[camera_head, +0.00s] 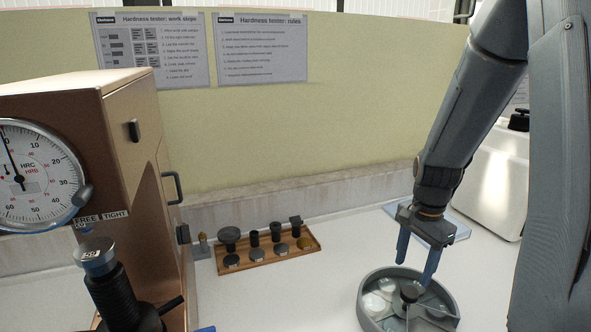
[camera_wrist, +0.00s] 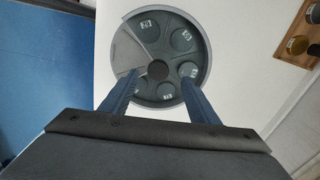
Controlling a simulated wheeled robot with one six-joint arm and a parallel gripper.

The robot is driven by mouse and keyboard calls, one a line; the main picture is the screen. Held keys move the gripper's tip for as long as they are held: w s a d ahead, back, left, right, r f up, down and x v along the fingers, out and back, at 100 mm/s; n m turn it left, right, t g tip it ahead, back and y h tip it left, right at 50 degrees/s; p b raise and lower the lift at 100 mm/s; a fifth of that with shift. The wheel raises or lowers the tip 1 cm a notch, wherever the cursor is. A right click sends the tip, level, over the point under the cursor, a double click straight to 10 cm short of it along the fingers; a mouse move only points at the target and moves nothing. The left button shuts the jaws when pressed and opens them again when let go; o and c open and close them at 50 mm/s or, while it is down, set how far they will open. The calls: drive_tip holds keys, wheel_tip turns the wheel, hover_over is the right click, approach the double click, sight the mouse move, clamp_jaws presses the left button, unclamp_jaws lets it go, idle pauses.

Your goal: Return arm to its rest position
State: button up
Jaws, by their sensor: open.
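My gripper (camera_head: 416,262) hangs at the end of my arm at the right in the head view, fingers pointing down. Its two blue fingers are apart with nothing between them. In the wrist view the open gripper (camera_wrist: 157,88) shows from behind its fingers. A round grey divided tray (camera_head: 365,311) stands on the table below the fingers. In the wrist view the round tray (camera_wrist: 124,48) holds several grey discs around a dark centre knob (camera_wrist: 158,70). The fingertips appear above the tray; I cannot tell the exact gap.
A brown hardness tester (camera_head: 130,180) with a dial (camera_head: 38,170) and a spindle topped by a metal block (camera_head: 95,256) stands at the left. A wooden rack (camera_head: 226,270) with several dark parts sits by the back wall.

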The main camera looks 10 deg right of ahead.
drive_tip(key=s+a+r+n, duration=0.1)
drive_tip(key=s+a+n, duration=0.3)
drive_tip(key=a+n, duration=0.3)
drive_tip(key=s+a+r+n+t, duration=0.1)
drive_tip(key=s+a+n, duration=0.4)
drive_tip(key=a+n, duration=0.2)
drive_tip(key=shift+s+a+r+b, duration=0.25)
drive_tip(key=shift+a+r+b, duration=0.1)
drive_tip(key=shift+a, duration=0.2)
